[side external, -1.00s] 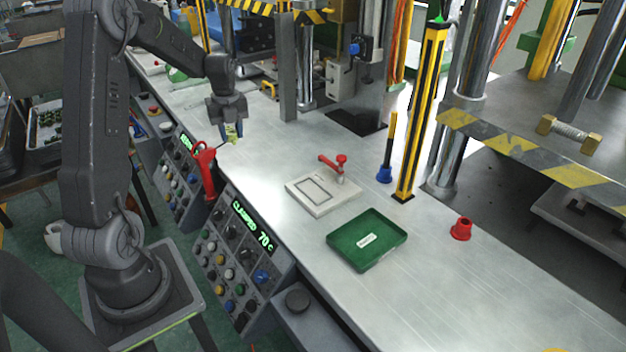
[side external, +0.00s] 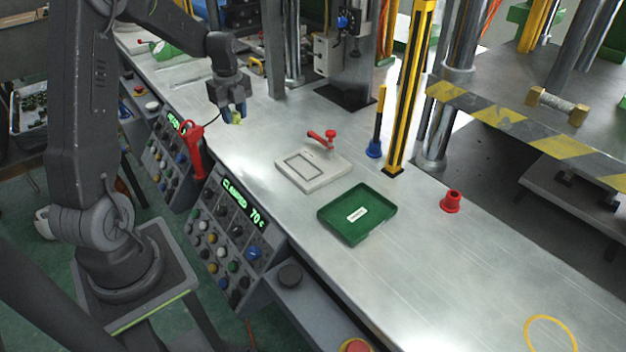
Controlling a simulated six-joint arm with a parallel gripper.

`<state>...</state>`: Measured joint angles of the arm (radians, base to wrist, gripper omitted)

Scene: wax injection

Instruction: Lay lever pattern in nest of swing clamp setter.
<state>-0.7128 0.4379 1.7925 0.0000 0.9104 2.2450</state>
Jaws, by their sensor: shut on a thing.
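My gripper (side external: 235,114) hangs above the bench, left of the setter and near the red handle. It is shut on a small yellow-green piece, seemingly the lever pattern (side external: 237,119); the fingers hide much of it, so its shape is unclear. The swing clamp setter (side external: 323,179) is a pale block lying flat on the bench. A dark rectangular outline on its top marks the nest (side external: 304,167), which looks empty. The red swing clamp (side external: 321,136) stands at the setter's back edge, its arm pointing left, clear of the nest.
A green tray (side external: 375,200) with a white label lies just in front of the setter. A yellow-black post (side external: 408,95), a blue-based rod (side external: 374,148) and a red cup (side external: 450,202) stand to the right. A red handle (side external: 192,150) is at the bench's left edge.

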